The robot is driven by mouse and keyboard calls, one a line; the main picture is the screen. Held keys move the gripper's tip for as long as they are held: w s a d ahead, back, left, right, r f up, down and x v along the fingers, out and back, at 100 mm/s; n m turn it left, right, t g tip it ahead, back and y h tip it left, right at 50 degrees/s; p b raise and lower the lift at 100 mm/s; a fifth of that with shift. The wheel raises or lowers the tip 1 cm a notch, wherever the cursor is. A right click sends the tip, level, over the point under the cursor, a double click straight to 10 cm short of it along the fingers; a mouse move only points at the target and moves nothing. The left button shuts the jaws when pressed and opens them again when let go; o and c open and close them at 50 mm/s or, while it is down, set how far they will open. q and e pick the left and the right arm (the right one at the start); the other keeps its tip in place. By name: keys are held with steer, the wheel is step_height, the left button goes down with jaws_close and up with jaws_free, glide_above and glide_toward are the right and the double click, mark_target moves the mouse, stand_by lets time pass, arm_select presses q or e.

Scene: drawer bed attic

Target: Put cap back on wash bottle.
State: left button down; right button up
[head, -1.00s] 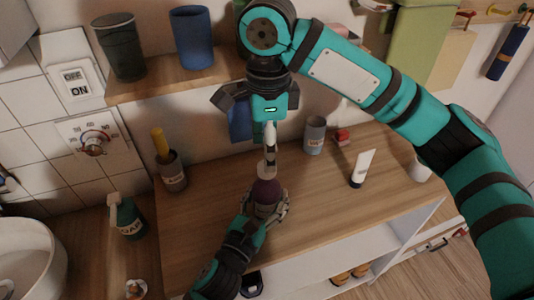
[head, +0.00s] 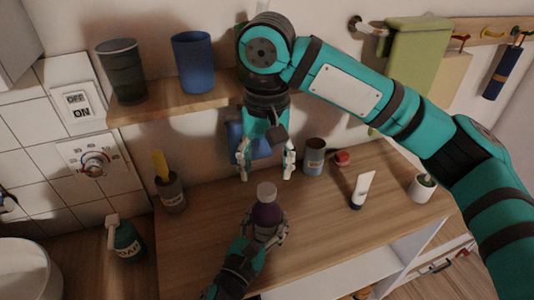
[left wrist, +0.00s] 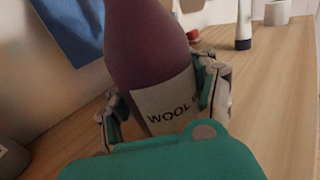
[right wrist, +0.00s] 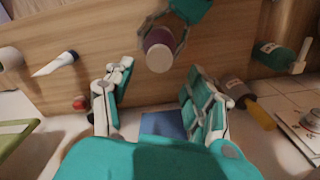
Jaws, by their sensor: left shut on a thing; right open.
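The wash bottle (head: 265,214) is purple and stands upright on the wooden counter. Its label, partly hidden, reads "WOOL" in the left wrist view (left wrist: 150,45). A pale cap (head: 266,192) sits on top of the bottle; it also shows from above in the right wrist view (right wrist: 159,58). I cannot tell how tightly it sits. My left gripper (head: 267,235) is shut around the bottle's body from the front. My right gripper (head: 266,172) is open and empty, behind and apart from the cap; its spread fingers show in the right wrist view (right wrist: 158,85).
A grey cup (head: 314,157), a white tube (head: 362,190) and a small plant pot (head: 423,188) stand right.

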steer(key=n, duration=0.7)
steer(key=shift+r+n, duration=0.25)
steer(key=shift+n, duration=0.05)
steer(key=n, duration=0.4)
steer(key=shift+r+n, duration=0.15)
steer(key=shift+n, duration=0.15)
steer(key=n, duration=0.4)
steer(key=shift+r+n, duration=0.15)
steer(key=shift+n, duration=0.25)
steer(key=n, duration=0.7)
steer(key=shift+r, duration=0.25)
steer(key=n, duration=0.4)
steer(key=shift+r, duration=0.15)
steer(key=n, duration=0.4)
steer(key=shift+r, duration=0.1)
